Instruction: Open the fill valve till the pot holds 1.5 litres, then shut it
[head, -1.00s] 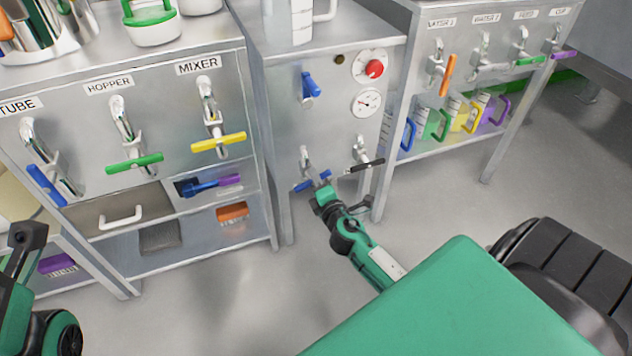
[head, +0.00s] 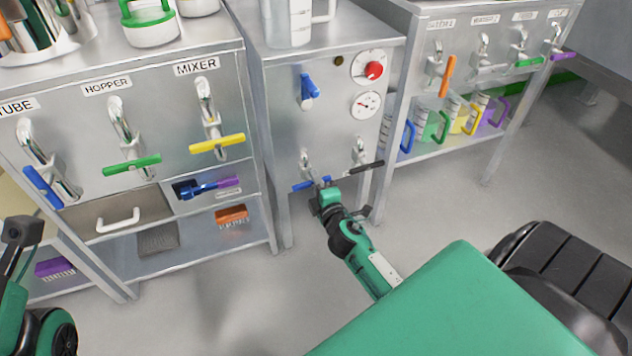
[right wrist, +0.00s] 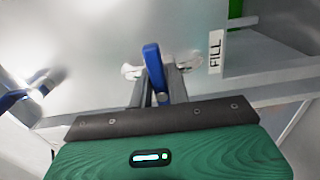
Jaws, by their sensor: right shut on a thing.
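My right gripper (head: 320,186) is at the low blue lever (head: 303,185) on the front of the middle steel cabinet. In the right wrist view the fingers (right wrist: 160,90) are shut on a blue lever (right wrist: 152,62), with a FILL label (right wrist: 215,52) to its right. The gripper hides part of the lever in the head view. A round dial (head: 366,105) with a needle sits higher on the same front; its reading is too small to tell. I cannot make out a pot or its level. My left gripper (head: 22,232) is partly seen at the left edge, its jaws unclear.
A black-handled tap (head: 365,167) is close on the right. Above are another blue lever (head: 308,88) and a red knob (head: 375,69). A clear jug (head: 290,22) stands on the cabinet top. Tap benches flank it; the floor in front (head: 230,290) is clear.

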